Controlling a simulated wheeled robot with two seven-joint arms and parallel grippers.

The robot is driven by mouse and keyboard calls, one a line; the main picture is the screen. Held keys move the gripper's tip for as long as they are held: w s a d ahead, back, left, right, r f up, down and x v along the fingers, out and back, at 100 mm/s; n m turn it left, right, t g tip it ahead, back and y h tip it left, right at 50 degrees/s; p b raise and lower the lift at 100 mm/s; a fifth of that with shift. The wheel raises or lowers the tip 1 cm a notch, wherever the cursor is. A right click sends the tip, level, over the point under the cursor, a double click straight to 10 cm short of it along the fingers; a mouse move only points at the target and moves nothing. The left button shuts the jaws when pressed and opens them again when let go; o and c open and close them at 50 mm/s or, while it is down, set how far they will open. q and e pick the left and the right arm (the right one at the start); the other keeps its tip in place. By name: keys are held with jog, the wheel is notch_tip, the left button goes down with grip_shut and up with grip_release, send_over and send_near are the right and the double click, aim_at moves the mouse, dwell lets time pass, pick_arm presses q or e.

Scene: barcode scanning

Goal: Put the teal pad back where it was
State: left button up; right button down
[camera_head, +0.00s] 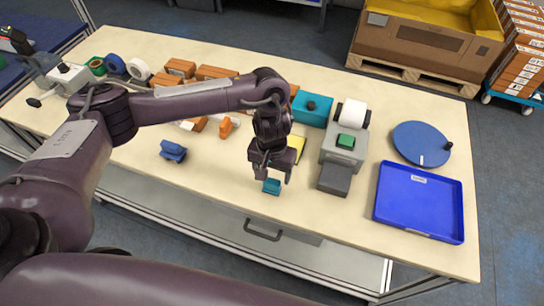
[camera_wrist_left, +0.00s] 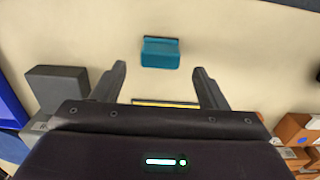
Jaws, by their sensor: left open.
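The small teal pad (camera_head: 271,186) lies on the table near its front edge, just below my left gripper (camera_head: 272,176) in the head view. In the left wrist view, the pad (camera_wrist_left: 160,52) sits beyond and between the two fingertips of my left gripper (camera_wrist_left: 160,72), with bare table around it. The left fingers are spread and hold nothing. They appear apart from the pad. My right gripper is not in view.
A grey printer-like device (camera_head: 342,150) with a green button and white roll stands right of the gripper. Beyond it are a blue tray (camera_head: 420,232) and a blue turntable (camera_head: 421,143). A teal box (camera_head: 312,104), orange-brown boxes and a blue clamp-like item (camera_head: 173,151) are also on the table (camera_head: 215,185).

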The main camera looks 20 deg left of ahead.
aim_at(272, 182)
pick_arm(q)
notch_tip(272, 182, up, 6)
jog(key=shift+p, duration=0.3)
dwell(0.3)
